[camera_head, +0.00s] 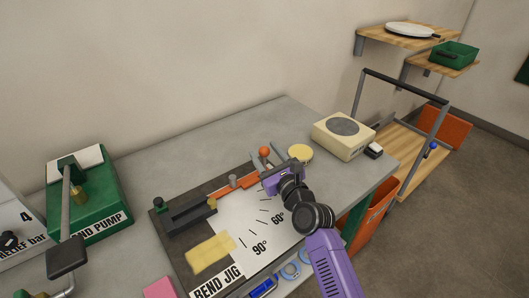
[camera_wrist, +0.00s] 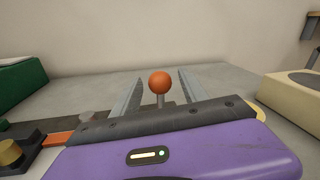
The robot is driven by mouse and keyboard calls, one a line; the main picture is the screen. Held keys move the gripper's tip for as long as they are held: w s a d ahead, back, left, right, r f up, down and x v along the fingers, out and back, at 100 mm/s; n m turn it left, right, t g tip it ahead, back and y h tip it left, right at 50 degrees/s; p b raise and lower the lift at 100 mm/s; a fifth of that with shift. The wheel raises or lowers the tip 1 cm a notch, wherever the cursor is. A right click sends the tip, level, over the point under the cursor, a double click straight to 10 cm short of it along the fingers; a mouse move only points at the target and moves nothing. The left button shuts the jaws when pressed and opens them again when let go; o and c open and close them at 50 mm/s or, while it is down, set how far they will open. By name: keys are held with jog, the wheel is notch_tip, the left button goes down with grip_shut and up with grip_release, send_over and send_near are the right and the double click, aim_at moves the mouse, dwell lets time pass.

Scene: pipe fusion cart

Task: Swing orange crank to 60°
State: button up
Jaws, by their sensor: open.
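The orange crank arm (camera_head: 237,184) lies on the bend jig and ends in an orange ball knob (camera_head: 264,152) on a short upright post. The bend jig (camera_head: 170,239) has a white dial plate (camera_head: 232,217) with tick marks, 60° and 90° labels showing. My gripper (camera_head: 264,158) is at the knob end of the crank, near the back of the jig. In the wrist view the knob (camera_wrist: 159,82) stands between my two open fingers (camera_wrist: 157,95), with a gap on each side. The part of the crank below the knob is hidden by my gripper.
A green hand pump (camera_head: 92,200) stands at the left. A cream box with a round grey top (camera_head: 343,135) and a round yellow item (camera_head: 300,153) are right of my gripper. The bench behind the jig is clear.

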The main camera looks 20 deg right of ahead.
jog(key=shift+w, duration=0.45)
jog(key=shift+c, duration=0.2)
grip_shut()
dwell(1.0)
